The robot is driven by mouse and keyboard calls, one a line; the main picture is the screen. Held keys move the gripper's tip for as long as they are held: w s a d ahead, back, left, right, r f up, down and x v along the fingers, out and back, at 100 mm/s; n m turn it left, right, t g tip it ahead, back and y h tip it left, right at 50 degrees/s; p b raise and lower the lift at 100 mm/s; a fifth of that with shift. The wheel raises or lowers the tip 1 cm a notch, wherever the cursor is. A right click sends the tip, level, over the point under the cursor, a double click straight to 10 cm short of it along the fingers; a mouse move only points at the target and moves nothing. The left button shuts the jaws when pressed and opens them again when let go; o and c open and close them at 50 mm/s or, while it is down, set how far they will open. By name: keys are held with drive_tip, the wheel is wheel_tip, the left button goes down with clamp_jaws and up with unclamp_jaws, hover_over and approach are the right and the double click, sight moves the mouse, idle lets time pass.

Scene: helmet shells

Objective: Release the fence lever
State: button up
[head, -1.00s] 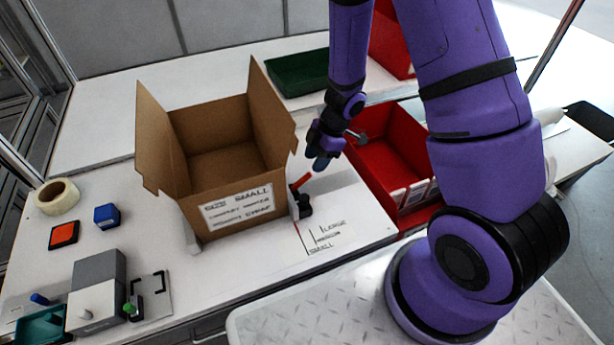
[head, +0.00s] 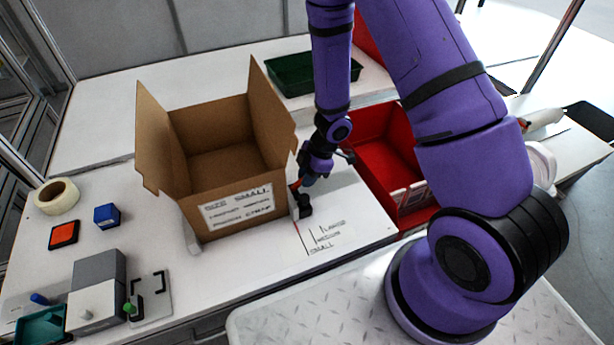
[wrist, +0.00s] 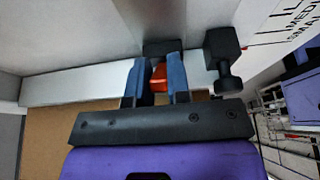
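The fence lever is a short red-orange handle (head: 296,184) on a small black clamp (head: 304,206) by the right front corner of the cardboard box. My gripper (head: 308,178) reaches down to the lever from above. In the wrist view the lever (wrist: 158,76) sits between the two blue fingers of my gripper (wrist: 159,72). It fills most of the narrow gap, but I cannot tell whether the fingers press on it. The pale fence (wrist: 90,84) runs across the wrist view, with a black knob (wrist: 222,60) right of the fingers.
The open cardboard box (head: 235,214) stands just left of my gripper. A red bin (head: 385,160) is close on the right, and a green tray (head: 290,72) lies behind. Size marks (head: 325,236) are on the table in front, where the surface is clear.

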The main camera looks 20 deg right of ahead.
clamp_jaws()
drive_tip(key=shift+a+r+h, duration=0.25)
drive_tip(key=shift+h, duration=0.45)
drive_tip(key=shift+a+r+h, duration=0.2)
drive_tip(key=shift+h, duration=0.5)
drive_tip(key=o, duration=0.6)
unclamp_jaws()
drive_tip(key=shift+c, duration=0.2)
wheel_tip(320, 180, up, 11)
drive_tip(key=d, duration=0.1)
drive_tip(key=shift+d+f, duration=0.15)
drive_tip(key=shift+d, duration=0.05)
